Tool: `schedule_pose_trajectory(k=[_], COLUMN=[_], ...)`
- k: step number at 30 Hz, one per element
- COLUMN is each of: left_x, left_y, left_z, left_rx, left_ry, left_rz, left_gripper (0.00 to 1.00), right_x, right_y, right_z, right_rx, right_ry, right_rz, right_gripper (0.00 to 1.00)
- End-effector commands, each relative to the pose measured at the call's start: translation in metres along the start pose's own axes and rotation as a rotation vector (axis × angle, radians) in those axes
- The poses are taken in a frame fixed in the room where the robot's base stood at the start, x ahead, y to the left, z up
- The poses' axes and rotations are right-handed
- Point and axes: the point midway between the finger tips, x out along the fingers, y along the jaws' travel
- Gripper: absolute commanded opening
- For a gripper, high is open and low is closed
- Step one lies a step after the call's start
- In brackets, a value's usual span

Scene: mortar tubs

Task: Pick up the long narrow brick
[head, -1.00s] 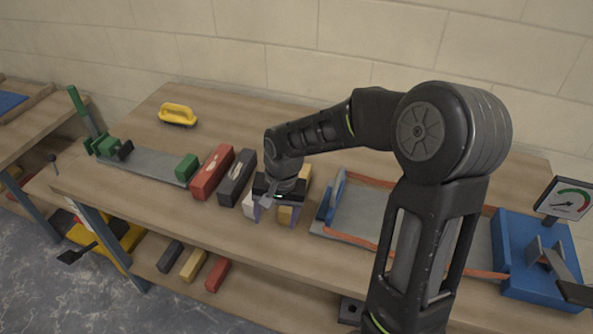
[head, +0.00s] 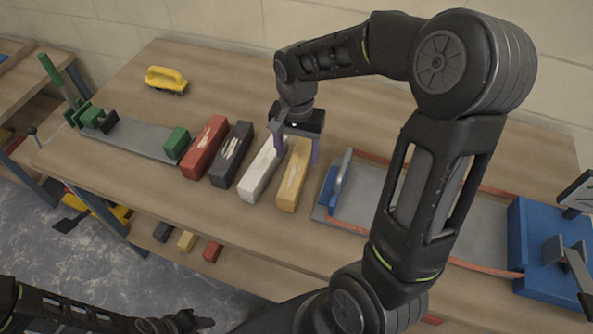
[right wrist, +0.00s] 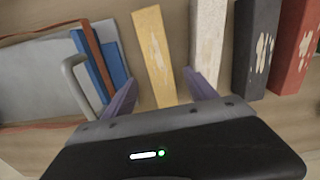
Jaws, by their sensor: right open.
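Four-sided long bricks lie side by side on the bench: a red one (head: 205,147), a dark grey one (head: 232,155), a whitish one (head: 262,170) and a yellow one (head: 293,176). They look close in length; the yellow one looks narrow. My right gripper (head: 297,152) is open and empty, pointing down over the far part of the yellow brick. In the right wrist view the yellow brick (right wrist: 155,55) shows between the spread fingers (right wrist: 160,82), with the whitish brick (right wrist: 207,45) beyond one finger. My left gripper (head: 195,321) is low at the bottom edge, its jaws unclear.
The whitish brick stands close to one finger. The bench front is clear.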

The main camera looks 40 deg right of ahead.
Motion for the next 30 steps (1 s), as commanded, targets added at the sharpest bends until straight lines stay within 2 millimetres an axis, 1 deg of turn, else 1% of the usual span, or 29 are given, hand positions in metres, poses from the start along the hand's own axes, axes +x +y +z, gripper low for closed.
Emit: schedule_pose_trajectory(k=[3,14,17,20,24,27,30], left_x=[-0.001,-0.003,-0.006,-0.011,-0.012,-0.012,-0.012], left_y=[0.0,0.001,0.002,0.004,0.004,0.004,0.003], left_z=[0.0,0.0,0.001,0.001,0.001,0.002,0.002], left_rx=[0.0,0.0,-0.001,-0.002,-0.003,-0.003,-0.003], left_ry=[0.0,-0.001,-0.001,-0.003,-0.003,-0.004,-0.004], left_rz=[0.0,-0.001,-0.002,-0.003,-0.004,-0.005,-0.005], left_gripper=[0.36,0.36,0.36,0.36,0.36,0.36,0.36], right_x=[0.01,0.014,0.024,0.038,0.058,0.063,0.063], right_y=[0.0,0.0,0.001,0.001,0.0,0.0,0.0], right_z=[0.0,0.001,0.002,0.003,0.003,0.002,0.002], right_rx=[0.0,0.0,-0.001,0.0,-0.001,-0.001,0.0], right_ry=[-0.001,-0.001,-0.003,-0.004,-0.002,0.0,0.0], right_rz=[0.001,0.001,0.003,0.004,0.002,0.0,-0.001], right_gripper=[0.65,0.65,0.65,0.65,0.65,0.65,0.65])
